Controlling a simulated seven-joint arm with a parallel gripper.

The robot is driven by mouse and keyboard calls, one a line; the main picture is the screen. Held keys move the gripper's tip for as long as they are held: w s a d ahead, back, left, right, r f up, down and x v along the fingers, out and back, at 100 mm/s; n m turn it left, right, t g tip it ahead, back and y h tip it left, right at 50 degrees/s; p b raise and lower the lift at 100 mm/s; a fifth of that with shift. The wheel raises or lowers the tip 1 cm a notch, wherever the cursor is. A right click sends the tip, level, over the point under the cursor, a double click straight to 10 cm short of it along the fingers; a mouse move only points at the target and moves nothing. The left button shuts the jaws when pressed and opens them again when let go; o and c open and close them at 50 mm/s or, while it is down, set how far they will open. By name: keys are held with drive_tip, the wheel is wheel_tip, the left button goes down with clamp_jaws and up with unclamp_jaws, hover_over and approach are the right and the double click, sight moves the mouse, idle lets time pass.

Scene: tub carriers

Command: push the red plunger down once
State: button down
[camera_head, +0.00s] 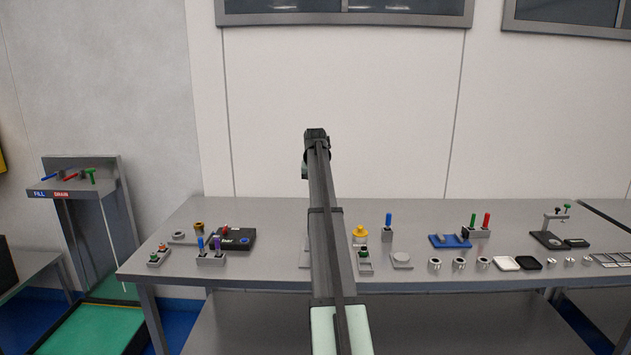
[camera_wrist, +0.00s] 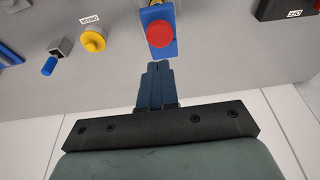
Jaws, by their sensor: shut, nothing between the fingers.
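The red plunger (camera_wrist: 159,34) shows in the wrist view as a round red cap on a blue base (camera_wrist: 171,51). My gripper (camera_wrist: 158,66) has its fingers together and empty. Its tips appear just below the red cap in the wrist view, over the edge of the blue base. The height of the tips above the base is hard to tell. In the head view my arm stands in front of this part of the table, and the plunger and fingertips are hidden behind it.
A yellow mushroom button (camera_head: 360,232) and a blue-handled lever (camera_head: 388,220) stand right of my arm in the head view. A black box (camera_head: 235,240) lies to its left. Several small fixtures line the grey table (camera_head: 290,225), with bare wall behind.

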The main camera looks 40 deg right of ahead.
drive_tip(key=shift+s+a+x, duration=0.1)
drive_tip(key=shift+x, duration=1.05)
drive_tip(key=shift+s+a+x, duration=0.15)
drive_tip(key=shift+x, duration=1)
drive_tip(key=shift+s+a+x, duration=0.1)
drive_tip(key=shift+x, duration=1.05)
drive_tip(key=shift+f, duration=0.15)
drive_tip(key=shift+f, duration=0.1)
drive_tip(key=shift+s+a+f, duration=0.1)
drive_tip(key=shift+f, duration=1)
drive_tip(key=v, duration=1.4)
drive_tip(key=shift+w+d+r, duration=0.35)
drive_tip(key=shift+r, duration=0.05)
